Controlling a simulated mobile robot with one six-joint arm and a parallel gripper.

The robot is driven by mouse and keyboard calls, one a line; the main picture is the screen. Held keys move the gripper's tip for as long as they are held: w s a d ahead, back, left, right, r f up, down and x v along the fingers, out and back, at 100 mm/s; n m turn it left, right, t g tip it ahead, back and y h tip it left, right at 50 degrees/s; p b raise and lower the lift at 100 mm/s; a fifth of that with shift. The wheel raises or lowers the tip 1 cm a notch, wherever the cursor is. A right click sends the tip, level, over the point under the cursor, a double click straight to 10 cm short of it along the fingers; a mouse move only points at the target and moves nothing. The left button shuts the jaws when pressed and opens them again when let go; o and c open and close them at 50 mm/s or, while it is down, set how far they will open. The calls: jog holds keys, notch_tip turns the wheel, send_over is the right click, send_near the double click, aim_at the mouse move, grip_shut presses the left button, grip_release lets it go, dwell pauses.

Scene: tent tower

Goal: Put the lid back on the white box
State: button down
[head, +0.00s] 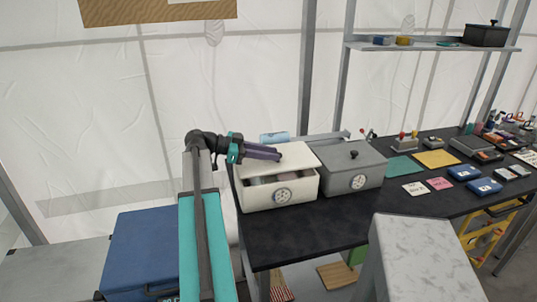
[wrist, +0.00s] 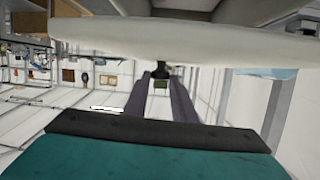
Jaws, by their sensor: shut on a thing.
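The white box (head: 297,191) stands at the left end of the dark table, with a round emblem on its front. Its white lid (head: 301,159) is above its top, and a dark gap shows below the lid's front and left side, with something grey inside. My gripper (head: 279,155) reaches in from the left over the lid. In the wrist view, my gripper (wrist: 161,76) is shut on the lid's dark knob (wrist: 161,67), and the lid (wrist: 190,38) spans the top. Whether the lid's far edge touches the box is hidden.
A grey box (head: 367,177) with its lid on stands close to the right. A light blue item (head: 274,137) is behind the white box. Stamps and cards cover the table (head: 300,238) farther right. A pale grey block (head: 419,255) stands in front.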

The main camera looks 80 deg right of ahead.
aim_at(267, 162)
jog(key=shift+f+b, duration=1.1)
jog(key=shift+f, duration=0.25)
jog(key=shift+f+b, duration=0.6)
jog(key=shift+b, duration=0.1)
dwell(0.9)
jog(key=c, duration=1.4)
grip_release()
jog(key=shift+b+v, duration=1.3)
jog(key=shift+v, duration=5.6)
